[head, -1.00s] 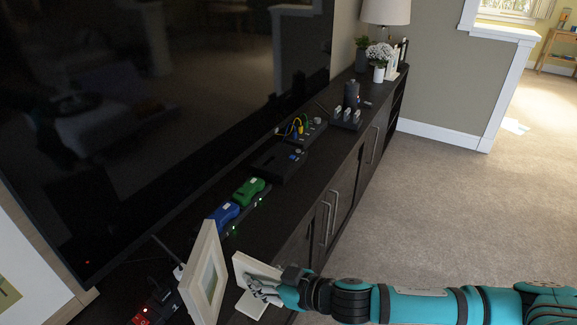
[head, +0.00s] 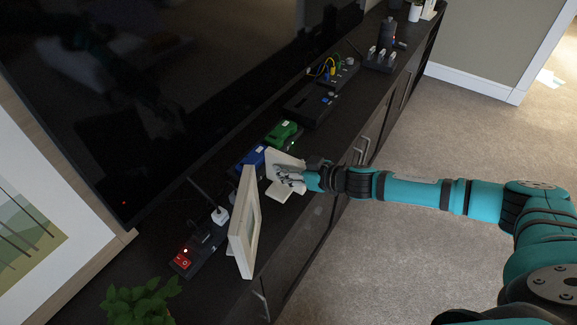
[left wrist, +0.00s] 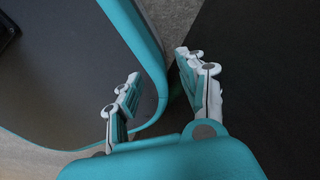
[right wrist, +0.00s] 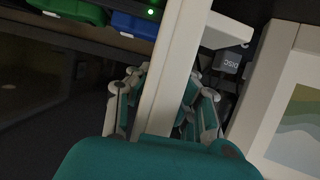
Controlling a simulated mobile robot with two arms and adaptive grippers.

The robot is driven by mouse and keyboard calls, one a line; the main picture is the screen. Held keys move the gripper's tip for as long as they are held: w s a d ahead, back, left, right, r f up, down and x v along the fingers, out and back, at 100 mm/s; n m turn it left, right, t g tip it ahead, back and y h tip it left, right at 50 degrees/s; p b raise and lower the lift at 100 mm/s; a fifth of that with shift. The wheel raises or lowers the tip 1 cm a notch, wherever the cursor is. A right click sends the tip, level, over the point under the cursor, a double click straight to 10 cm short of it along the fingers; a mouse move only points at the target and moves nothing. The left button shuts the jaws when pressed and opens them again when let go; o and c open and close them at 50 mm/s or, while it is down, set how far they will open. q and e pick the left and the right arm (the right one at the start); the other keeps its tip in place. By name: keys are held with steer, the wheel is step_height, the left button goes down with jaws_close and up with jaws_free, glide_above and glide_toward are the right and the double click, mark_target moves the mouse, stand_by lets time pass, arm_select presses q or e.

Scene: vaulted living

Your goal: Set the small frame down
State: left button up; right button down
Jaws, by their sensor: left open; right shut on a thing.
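The small white frame (head: 279,160) is upright over the dark cabinet top, just behind and right of a larger white frame. My right gripper (head: 285,178) reaches in from the right and is shut on it. In the right wrist view the small frame (right wrist: 175,70) appears edge-on between the fingers (right wrist: 162,85). A white foot (head: 285,192) shows at its lower edge; I cannot tell whether it touches the cabinet. The small frame's picture side is hidden. My left gripper (left wrist: 160,70) is open and empty in the left wrist view.
The larger frame (head: 236,215) stands close by. Blue (head: 250,160) and green (head: 284,133) devices lie behind the small frame. A power strip with a red switch (head: 183,261) and a plant (head: 140,302) are nearer. The television (head: 180,90) rises along the back.

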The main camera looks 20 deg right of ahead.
steer(key=w, duration=0.1)
steer(key=w+d, duration=0.1)
steer(key=shift+w+d+f, duration=0.1)
steer(key=shift+w+f, duration=0.1)
steer(key=shift+w, duration=0.15)
steer(key=shift+f+b, duration=0.45)
steer(key=shift+f, duration=1.25)
steer(key=shift+f, duration=0.15)
steer(key=c, duration=1.3)
jaws_free()
steer(key=shift+o, duration=0.2)
